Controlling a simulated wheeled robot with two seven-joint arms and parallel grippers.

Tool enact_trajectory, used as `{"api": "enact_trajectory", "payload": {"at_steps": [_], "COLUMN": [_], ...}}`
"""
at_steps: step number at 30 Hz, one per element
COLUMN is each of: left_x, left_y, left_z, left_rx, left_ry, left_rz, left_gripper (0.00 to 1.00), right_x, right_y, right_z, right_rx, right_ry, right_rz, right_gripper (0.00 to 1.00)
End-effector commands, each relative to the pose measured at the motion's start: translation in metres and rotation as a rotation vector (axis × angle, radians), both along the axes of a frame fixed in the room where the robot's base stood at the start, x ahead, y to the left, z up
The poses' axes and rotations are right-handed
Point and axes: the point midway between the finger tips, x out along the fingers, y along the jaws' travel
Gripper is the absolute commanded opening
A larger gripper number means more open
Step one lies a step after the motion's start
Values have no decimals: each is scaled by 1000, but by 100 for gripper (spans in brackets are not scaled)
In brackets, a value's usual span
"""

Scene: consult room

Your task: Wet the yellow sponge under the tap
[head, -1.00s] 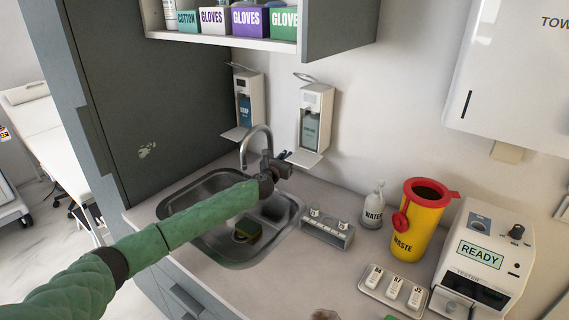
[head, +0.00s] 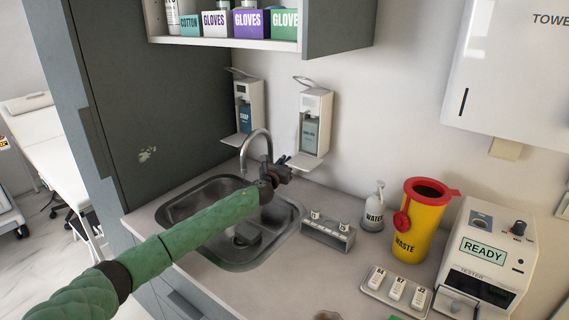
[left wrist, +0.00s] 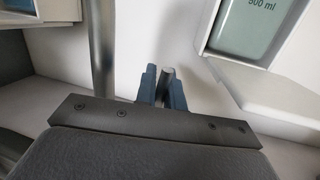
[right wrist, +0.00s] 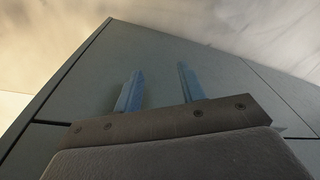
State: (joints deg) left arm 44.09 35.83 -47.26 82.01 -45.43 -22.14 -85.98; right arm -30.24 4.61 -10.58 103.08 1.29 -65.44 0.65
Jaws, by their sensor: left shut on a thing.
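The curved tap (head: 256,133) stands at the back of the sink. My left gripper (head: 284,161) is beside the tap; in the left wrist view its blue fingers (left wrist: 165,88) are shut on a short metal rod (left wrist: 168,74), apparently the tap's lever. I cannot make out a water stream. My right gripper (right wrist: 157,85) is open and empty in front of a grey panel.
Two wall dispensers (head: 314,122) hang behind the sink. The front counter is mostly clear.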

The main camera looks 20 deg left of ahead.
Motion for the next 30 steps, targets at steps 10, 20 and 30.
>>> {"api": "enact_trajectory", "payload": {"at_steps": [10, 20, 30], "left_x": [0, -18, -63], "left_y": [0, 3, 10], "left_z": [0, -2, -8], "left_rx": [0, 0, 1], "left_ry": [0, 2, 1], "left_rz": [0, -1, 0], "left_gripper": [32, 32, 32], "right_x": [0, -9, -15], "right_y": [1, -6, -12], "right_z": [0, -21, -57], "right_rx": [1, -7, -14], "right_ry": [0, 3, -10], "right_rz": [-1, 0, 2], "right_gripper": [40, 40, 40]}}
